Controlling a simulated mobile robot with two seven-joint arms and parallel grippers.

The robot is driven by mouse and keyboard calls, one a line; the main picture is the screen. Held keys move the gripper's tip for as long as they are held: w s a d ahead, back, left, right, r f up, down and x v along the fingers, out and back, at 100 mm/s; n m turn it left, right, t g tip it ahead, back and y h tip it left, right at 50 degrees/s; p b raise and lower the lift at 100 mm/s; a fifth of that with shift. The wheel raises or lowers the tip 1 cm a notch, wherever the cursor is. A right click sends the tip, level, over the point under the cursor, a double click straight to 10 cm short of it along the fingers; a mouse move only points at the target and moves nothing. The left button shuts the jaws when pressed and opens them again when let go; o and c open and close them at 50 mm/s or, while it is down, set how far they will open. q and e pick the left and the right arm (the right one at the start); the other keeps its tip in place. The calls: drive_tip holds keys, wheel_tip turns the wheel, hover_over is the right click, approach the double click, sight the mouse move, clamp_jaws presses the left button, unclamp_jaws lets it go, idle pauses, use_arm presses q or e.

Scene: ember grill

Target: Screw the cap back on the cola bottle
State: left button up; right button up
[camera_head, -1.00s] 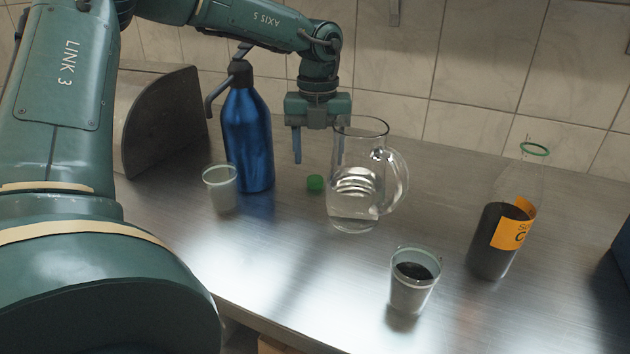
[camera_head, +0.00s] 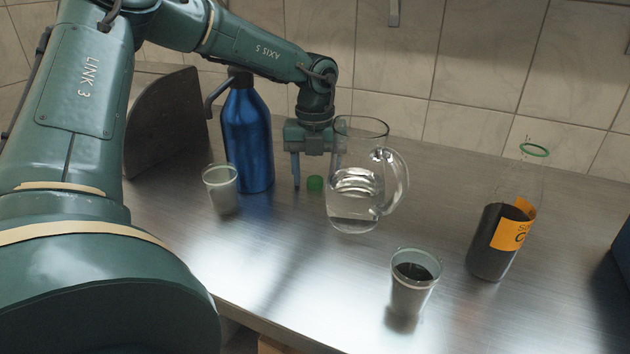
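The cola bottle (camera_head: 492,242) stands upright at the right, clear with dark cola in its lower part, an orange label and a green ring at its open neck. My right gripper is not in view.
The glass jug (camera_head: 352,205) with water stands close to my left gripper. A blue siphon bottle (camera_head: 247,138) and a clear cup (camera_head: 221,190) are left of it. A cup of cola (camera_head: 412,285) stands in front. The steel counter (camera_head: 300,265) is clear at front left.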

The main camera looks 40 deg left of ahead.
sight(315, 179)
use_arm(q)
drive_tip(key=c, duration=1)
wheel_tip(315, 179, up, 10)
idle(0.4)
